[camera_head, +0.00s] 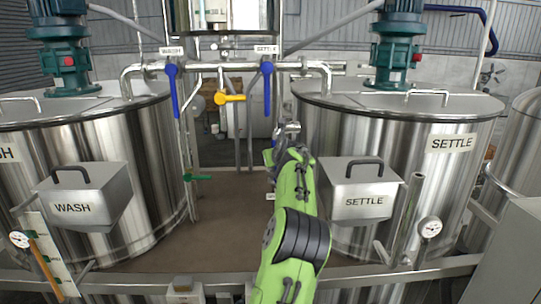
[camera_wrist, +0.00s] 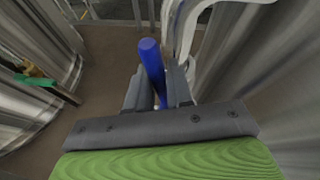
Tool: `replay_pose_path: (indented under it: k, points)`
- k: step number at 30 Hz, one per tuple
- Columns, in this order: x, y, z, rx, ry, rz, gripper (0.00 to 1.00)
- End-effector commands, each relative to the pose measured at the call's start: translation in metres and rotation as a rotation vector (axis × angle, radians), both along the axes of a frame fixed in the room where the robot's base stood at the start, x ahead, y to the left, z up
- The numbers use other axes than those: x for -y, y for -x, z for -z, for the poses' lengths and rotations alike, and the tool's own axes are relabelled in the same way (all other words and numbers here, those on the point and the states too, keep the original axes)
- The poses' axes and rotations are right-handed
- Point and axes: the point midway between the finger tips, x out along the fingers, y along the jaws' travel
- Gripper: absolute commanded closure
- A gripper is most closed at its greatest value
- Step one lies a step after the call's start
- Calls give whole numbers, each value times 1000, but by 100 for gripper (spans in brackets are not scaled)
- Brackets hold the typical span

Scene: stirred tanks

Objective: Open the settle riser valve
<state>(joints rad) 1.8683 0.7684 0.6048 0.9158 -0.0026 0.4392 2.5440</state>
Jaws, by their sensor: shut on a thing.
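A blue lever handle (camera_head: 267,88) hangs straight down from the upper pipe under a SETTLE label (camera_head: 266,49) in the head view. My gripper (camera_head: 288,128) is just below and right of that handle's lower end. In the wrist view a blue handle (camera_wrist: 149,57) with a rounded end stands between my two grey fingers, and my gripper (camera_wrist: 160,88) is shut on it. The head view does not show this grip clearly, so I cannot tell whether it is the same handle. A low SETTLE tag (camera_head: 271,197) is left of my arm.
The WASH tank (camera_head: 150,140) is on the left and the SETTLE tank (camera_head: 440,170) on the right. Another blue handle (camera_head: 172,90), a yellow handle (camera_head: 229,98) and a green handle (camera_head: 198,178) are left of my arm. A front rail (camera_head: 140,285) crosses below.

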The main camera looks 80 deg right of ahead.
Motion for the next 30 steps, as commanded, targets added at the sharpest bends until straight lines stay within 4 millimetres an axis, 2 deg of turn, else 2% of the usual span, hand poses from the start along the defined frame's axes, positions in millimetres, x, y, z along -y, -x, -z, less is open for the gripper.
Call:
replay_pose_path:
  k: [20, 21, 24, 25, 30]
  points:
    - [1, 6, -1, 62, -12, 1, 100]
    - [1, 6, -1, 62, -12, 1, 76]
    - [1, 5, -1, 60, -12, 1, 61]
    - [1, 5, -1, 61, -13, 0, 58]
    - [1, 5, 0, 60, -14, 0, 58]
